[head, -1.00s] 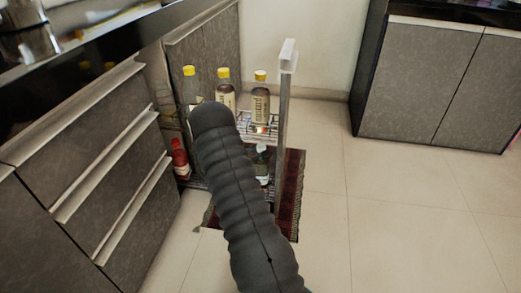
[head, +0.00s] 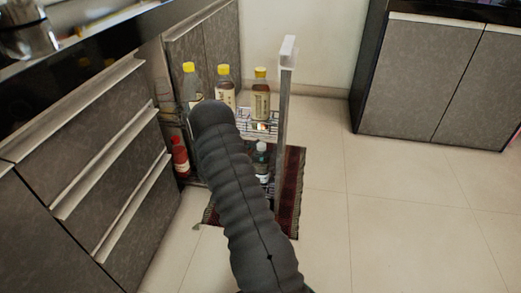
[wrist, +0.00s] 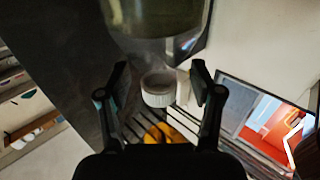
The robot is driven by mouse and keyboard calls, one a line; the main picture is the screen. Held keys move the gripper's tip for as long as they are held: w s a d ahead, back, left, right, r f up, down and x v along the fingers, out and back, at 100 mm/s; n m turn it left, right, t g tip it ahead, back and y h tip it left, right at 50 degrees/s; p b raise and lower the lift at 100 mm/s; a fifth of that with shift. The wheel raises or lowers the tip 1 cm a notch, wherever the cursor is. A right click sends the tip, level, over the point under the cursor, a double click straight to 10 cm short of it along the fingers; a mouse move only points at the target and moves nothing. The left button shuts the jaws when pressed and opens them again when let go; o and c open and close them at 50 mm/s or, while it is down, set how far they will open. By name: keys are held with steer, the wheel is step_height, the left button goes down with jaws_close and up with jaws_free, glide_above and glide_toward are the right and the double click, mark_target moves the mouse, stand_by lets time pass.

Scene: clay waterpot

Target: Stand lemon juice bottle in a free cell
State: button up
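In the wrist view my gripper (wrist: 159,70) is open. A bottle with a white ribbed cap (wrist: 158,89) and a greenish body (wrist: 160,14) lies ahead, its cap between the fingers in the picture with gaps on both sides. In the head view my arm hides the gripper. A pull-out rack (head: 284,110) holds yellow-capped bottles (head: 261,98) on its upper shelf. Its lower shelf holds a red bottle (head: 181,160) and a dark bottle with a pale cap (head: 261,163). I cannot tell which is the lemon juice, and the cells are mostly hidden.
A drawer cabinet (head: 90,150) stands at the left and another cabinet (head: 440,75) at the back right. A dark red rug (head: 291,190) lies by the rack. Tiled floor (head: 400,210) at the right is clear. Yellow objects (wrist: 160,133) show beside wire bars in the wrist view.

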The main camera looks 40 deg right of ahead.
steer(key=w+a, duration=0.1)
steer(key=a, duration=1.1)
stand_by(0.5)
